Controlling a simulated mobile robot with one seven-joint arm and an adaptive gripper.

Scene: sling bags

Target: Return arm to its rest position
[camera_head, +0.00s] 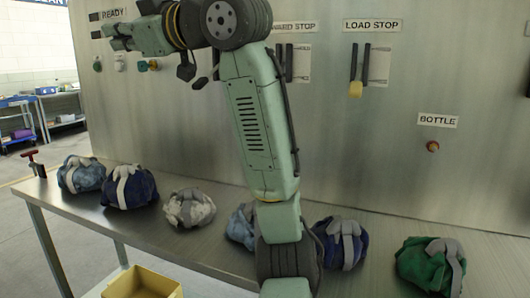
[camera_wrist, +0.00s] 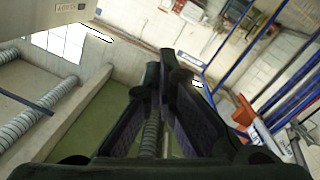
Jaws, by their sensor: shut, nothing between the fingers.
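My gripper (camera_wrist: 165,62) shows in the wrist view as two dark fingers close together at the tips, with nothing held between them. The view beyond it is tilted, with a wall, windows and shelving. In the head view my pale green arm rises from the front of the table, bends near the top edge and reaches left in front of the metal panel (camera_head: 350,130), well above the table.
A row of sling bags lies on the metal table (camera_head: 215,250): grey-blue (camera_head: 82,175), dark blue (camera_head: 130,188), white-grey (camera_head: 190,208), light blue (camera_head: 240,228) partly behind my arm, navy (camera_head: 342,245) and green (camera_head: 425,265). A yellow bin (camera_head: 145,284) stands below the front edge.

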